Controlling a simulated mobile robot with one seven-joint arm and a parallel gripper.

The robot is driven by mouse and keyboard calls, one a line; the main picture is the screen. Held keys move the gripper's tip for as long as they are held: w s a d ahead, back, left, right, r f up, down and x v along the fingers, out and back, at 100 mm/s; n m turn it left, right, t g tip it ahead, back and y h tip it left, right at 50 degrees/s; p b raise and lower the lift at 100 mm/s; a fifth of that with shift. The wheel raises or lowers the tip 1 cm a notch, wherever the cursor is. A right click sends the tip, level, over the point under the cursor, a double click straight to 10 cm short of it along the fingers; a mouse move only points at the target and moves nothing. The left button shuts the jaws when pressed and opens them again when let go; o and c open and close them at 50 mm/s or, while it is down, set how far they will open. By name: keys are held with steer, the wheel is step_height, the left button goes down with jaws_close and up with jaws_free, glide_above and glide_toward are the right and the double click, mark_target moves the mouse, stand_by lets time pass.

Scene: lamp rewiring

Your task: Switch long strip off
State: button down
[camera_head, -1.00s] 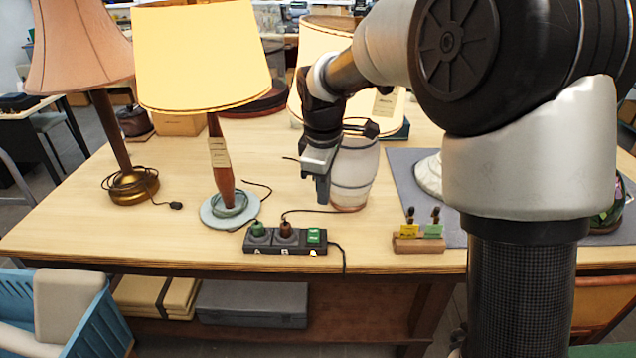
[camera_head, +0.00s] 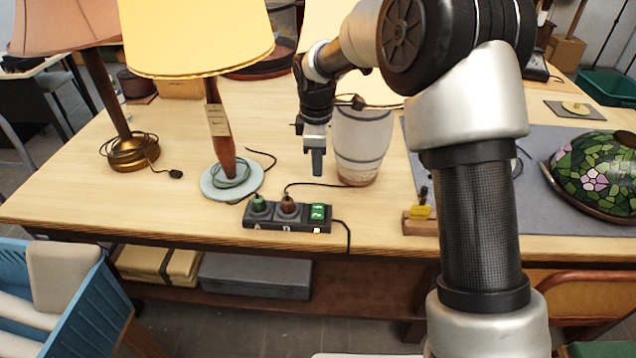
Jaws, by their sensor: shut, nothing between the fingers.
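The long strip (camera_head: 287,217) is a dark power strip lying near the table's front edge. A green plug and a brown plug sit in its sockets. Its green rocker switch (camera_head: 318,212) is at the right end, with a small yellow light (camera_head: 317,230) glowing beside it. My gripper (camera_head: 317,172) points down above the table, behind and above the switch and apart from it. Its fingers are shut and empty.
A yellow-shaded lamp (camera_head: 196,38) stands behind the strip, and a brass-based lamp (camera_head: 131,150) farther left. A pale ceramic lamp body (camera_head: 362,145) stands just right of my gripper. A wooden tag block (camera_head: 420,225) is right of the strip.

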mark_target(318, 205)
steer(key=f, duration=0.4)
steer(key=w+f, duration=0.1)
steer(key=f, duration=0.8)
steer(key=shift+w+f+p, duration=0.1)
steer(key=shift+w+p, duration=0.2)
steer(key=shift+p, duration=0.05)
steer(key=shift+w+f+b, duration=0.15)
steer(key=shift+f+b, duration=0.15)
steer(key=shift+b, duration=0.1)
steer(key=shift+d, duration=0.1)
steer(key=shift+s, duration=0.2)
steer(key=shift+s+r, duration=0.15)
steer(key=shift+s, duration=0.55)
